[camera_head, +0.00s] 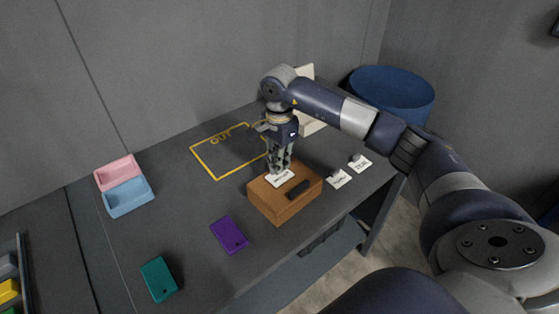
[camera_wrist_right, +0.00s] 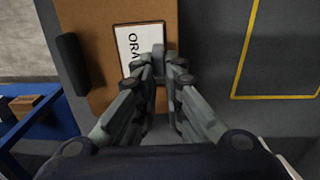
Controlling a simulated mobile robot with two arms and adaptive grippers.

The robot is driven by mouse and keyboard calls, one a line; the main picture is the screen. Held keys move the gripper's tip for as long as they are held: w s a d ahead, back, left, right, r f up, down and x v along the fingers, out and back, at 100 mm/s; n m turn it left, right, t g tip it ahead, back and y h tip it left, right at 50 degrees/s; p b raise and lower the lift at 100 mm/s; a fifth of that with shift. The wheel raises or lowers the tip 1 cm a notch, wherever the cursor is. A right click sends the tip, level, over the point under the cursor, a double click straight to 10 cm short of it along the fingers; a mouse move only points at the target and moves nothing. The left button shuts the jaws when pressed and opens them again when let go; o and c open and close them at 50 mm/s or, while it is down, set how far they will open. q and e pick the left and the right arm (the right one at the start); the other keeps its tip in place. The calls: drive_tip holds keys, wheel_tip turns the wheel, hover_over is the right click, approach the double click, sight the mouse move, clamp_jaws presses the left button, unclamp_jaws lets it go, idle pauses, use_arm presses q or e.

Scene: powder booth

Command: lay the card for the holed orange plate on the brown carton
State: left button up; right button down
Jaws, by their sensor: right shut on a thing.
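The brown carton (camera_head: 286,206) stands on the dark table, and its top also shows in the wrist view (camera_wrist_right: 92,22). A white card (camera_head: 272,182) with a black border is at the carton's top. In the wrist view the card (camera_wrist_right: 130,42) reads "ORA", the rest being hidden by the fingers. My right gripper (camera_head: 281,167) points down over the carton, shut on the card at its small grey grip (camera_wrist_right: 159,64). The card looks flat on or just above the carton; I cannot tell which. No orange plate shows. My left gripper is out of view.
A black bar (camera_head: 298,189) lies on the carton beside the card. Two white cards (camera_head: 339,179) (camera_head: 360,163) lie to its right. A purple plate (camera_head: 229,235), a teal plate (camera_head: 159,279), pink (camera_head: 117,172) and blue (camera_head: 128,197) trays, and a yellow "OUT" outline (camera_head: 218,179) share the table.

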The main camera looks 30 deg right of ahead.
drive_tip(key=c, duration=1.6)
unclamp_jaws()
wheel_tip(320, 180, up, 12)
